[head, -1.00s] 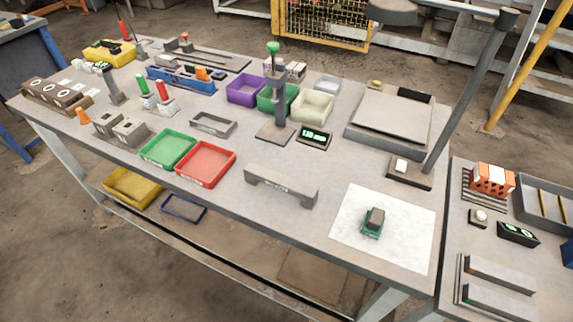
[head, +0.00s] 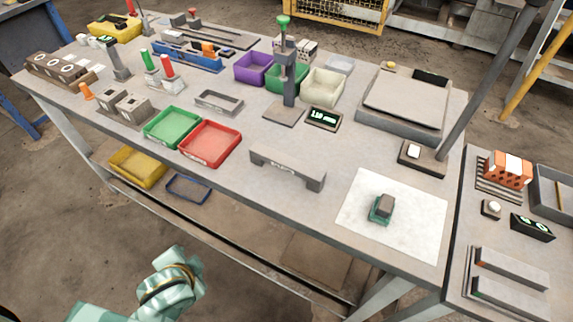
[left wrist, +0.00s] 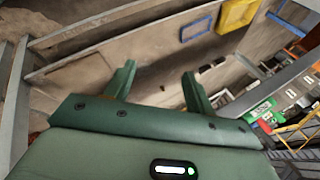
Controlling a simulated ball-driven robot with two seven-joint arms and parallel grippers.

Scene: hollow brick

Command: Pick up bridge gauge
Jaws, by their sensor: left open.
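The bridge gauge (head: 287,167) is a long grey bar with a foot at each end and a small label on its front. It stands on the bench near the front edge, right of the red tray, in the head view. My left arm enters at the bottom left of the head view, low in front of the bench; its gripper is not clearly seen there. In the left wrist view my left gripper (left wrist: 160,85) is open and empty, its two green fingers apart. The bridge gauge cannot be made out in that view. My right gripper is not in view.
A red tray (head: 236,147) and a green tray (head: 152,139) stand left of the gauge. A white sheet (head: 412,237) with a small green and grey object (head: 382,208) lies to its right. A stand with a green knob (head: 283,20) rises behind. Bench surface around the gauge is clear.

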